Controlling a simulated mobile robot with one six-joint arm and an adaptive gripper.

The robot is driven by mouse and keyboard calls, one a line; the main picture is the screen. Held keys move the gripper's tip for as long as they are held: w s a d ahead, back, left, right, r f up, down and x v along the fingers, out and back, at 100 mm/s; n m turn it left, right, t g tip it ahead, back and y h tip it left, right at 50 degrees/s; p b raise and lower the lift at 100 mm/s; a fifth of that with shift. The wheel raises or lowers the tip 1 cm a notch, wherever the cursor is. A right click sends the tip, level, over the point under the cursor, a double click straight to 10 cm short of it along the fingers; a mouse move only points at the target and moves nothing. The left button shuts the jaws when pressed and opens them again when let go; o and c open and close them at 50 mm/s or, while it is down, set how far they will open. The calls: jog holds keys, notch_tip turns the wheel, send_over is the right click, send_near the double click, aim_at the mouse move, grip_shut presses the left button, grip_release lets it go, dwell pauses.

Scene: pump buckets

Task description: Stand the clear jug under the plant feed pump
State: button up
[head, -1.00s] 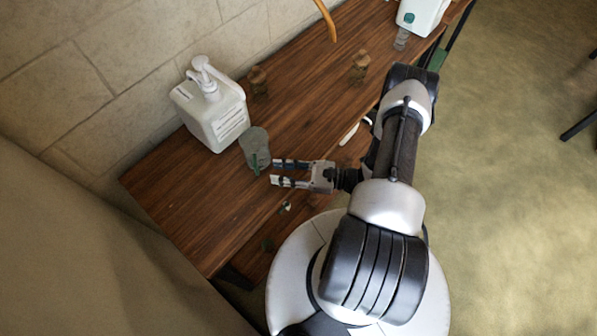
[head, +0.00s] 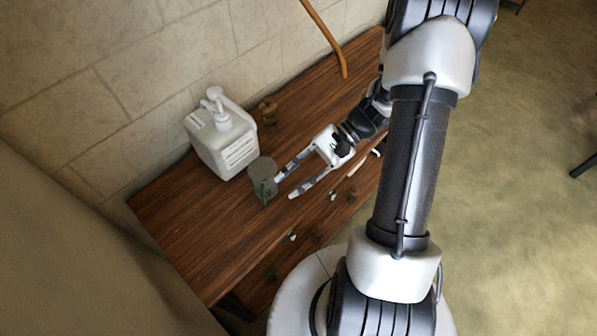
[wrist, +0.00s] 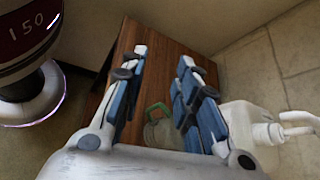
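The clear jug (head: 264,172) stands upright on the wooden table, close to the front right side of a white pump bottle (head: 222,145). Its green handle faces the table's front edge. A white pump head tops the bottle; its label is too small to read. My gripper (head: 286,186) is open and empty, its fingers pointing at the jug from the right. One fingertip is very near the jug; I cannot tell whether it touches. In the wrist view the jug (wrist: 158,133) with its green handle shows between the spread fingers, partly hidden, and the white bottle (wrist: 243,122) is at right.
An orange-brown curved strip (head: 327,38) is at the back. The wooden table (head: 190,222) is bare at the left front. Small knobs show along its front.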

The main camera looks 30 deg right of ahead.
jog(key=s+a+r+n+t+h, duration=0.2)
jog(key=s+r+n+h, duration=0.3)
jog(key=r, duration=0.5)
jog(key=s+a+r+n+t+h, duration=0.2)
jog(key=s+r+n+t+h, duration=0.1)
jog(key=s+r+n+h, duration=0.2)
notch_tip(320, 180, up, 5)
jog(key=n+h, duration=0.2)
jog(key=shift+a+n, duration=0.2)
jog(key=shift+n, duration=0.2)
jog(key=shift+s+f, duration=0.1)
jog(key=shift+f, duration=0.05)
jog(key=shift+f, duration=0.15)
